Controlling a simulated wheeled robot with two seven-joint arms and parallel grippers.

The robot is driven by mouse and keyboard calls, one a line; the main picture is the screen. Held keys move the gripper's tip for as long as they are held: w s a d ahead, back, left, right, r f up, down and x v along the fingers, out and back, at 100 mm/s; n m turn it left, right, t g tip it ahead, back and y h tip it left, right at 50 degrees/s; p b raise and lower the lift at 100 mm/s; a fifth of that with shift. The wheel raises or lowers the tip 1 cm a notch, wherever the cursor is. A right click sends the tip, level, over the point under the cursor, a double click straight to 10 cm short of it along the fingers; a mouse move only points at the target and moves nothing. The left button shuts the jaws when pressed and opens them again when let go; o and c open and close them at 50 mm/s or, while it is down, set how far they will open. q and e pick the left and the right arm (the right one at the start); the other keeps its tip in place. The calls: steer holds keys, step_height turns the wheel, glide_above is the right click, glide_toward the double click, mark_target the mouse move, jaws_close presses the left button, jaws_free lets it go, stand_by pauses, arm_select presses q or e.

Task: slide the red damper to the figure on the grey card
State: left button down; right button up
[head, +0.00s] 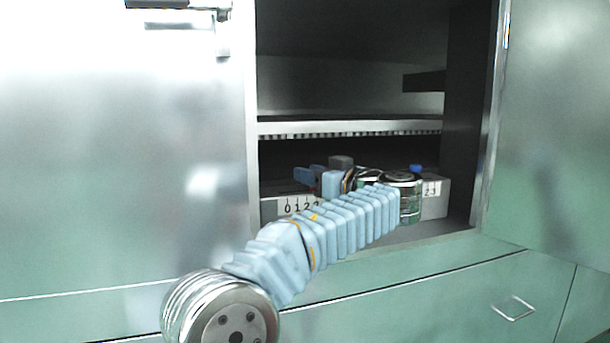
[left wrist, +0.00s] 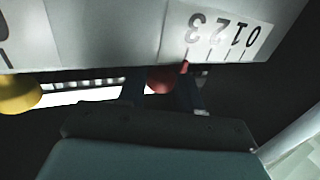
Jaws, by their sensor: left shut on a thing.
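The red damper (left wrist: 166,78) shows in the left wrist view, under a pale housing (left wrist: 100,30). My left gripper (left wrist: 160,92) is shut on it, one dark finger on each side. A white scale strip (left wrist: 222,35) on the housing reads 0, 1, 2, 3, upside down in this view. The damper's thin red pointer appears at the 3 mark. In the head view my left gripper (head: 322,180) reaches in at the housing and hides the damper. I cannot make out a grey card in either view. My right gripper is not in view.
The housing stands in an open metal cabinet bay, below a shelf (head: 350,127). A second scale (head: 432,188) and a blue knob (head: 416,168) show at its right. A yellow knob (left wrist: 18,93) is left of the damper in the wrist view. Cabinet walls flank the opening.

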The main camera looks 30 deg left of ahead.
arm_select(q)
steer(key=shift+w+d, duration=0.1)
steer(key=shift+d, duration=0.1)
steer(key=c, duration=0.9)
jaws_free()
steer(key=shift+w+d, duration=0.1)
steer(key=shift+w, duration=0.05)
steer(key=shift+c, duration=0.2)
steer(key=b+v, duration=0.1)
steer(key=v, duration=1.2)
steer(key=shift+s+d, duration=0.25)
steer(key=shift+d, duration=0.05)
